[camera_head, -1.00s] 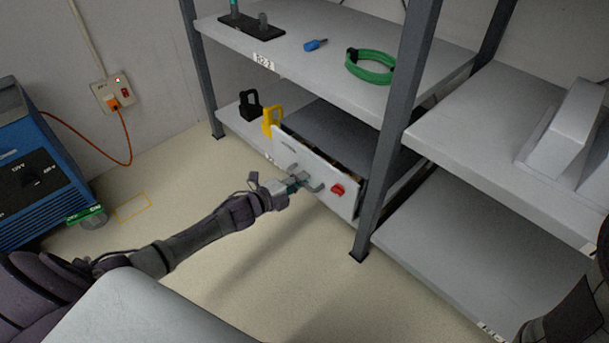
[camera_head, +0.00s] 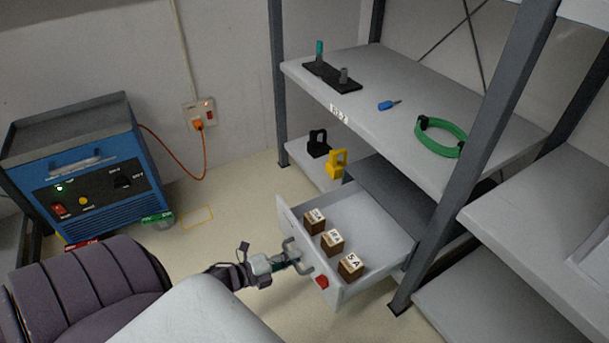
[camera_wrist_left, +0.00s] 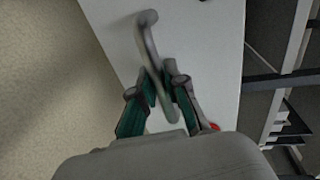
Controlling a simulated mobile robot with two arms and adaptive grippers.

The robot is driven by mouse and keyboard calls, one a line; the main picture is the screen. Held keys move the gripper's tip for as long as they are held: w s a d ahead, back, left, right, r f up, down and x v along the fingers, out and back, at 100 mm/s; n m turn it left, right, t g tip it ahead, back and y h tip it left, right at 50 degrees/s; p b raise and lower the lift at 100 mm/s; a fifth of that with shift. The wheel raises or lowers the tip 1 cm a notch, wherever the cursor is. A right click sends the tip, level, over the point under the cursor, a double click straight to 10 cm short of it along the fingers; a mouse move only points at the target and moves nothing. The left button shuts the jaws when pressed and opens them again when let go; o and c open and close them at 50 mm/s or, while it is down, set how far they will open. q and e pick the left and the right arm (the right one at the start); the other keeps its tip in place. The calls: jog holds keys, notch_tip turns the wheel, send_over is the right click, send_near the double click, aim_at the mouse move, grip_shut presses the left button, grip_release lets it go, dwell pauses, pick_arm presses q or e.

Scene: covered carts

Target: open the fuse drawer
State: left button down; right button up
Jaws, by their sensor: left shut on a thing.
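The fuse drawer (camera_head: 375,231) is white and stands well out of the lower shelf unit. Several brown fuse blocks with white labels lie in it, one marked 5A (camera_head: 350,266). My left gripper (camera_head: 291,258) is shut on the grey bar handle (camera_head: 298,256) on the drawer front. In the left wrist view the green-padded fingers (camera_wrist_left: 160,95) close around the handle (camera_wrist_left: 150,45), against the white front (camera_wrist_left: 112,40). A red latch (camera_head: 321,282) sits on the front beside the handle. My right gripper is not in view.
A black padlock (camera_head: 318,144) and a yellow padlock (camera_head: 337,163) stand on the lower shelf behind the drawer.

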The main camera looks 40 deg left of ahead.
pick_arm(q)
jog(key=shift+s+a, duration=0.2)
jog(key=shift+s, duration=0.15)
jog(key=c, duration=1.2)
grip_release()
jog(key=shift+s, duration=0.1)
jog(key=v, duration=1.2)
jog(key=shift+d, duration=0.1)
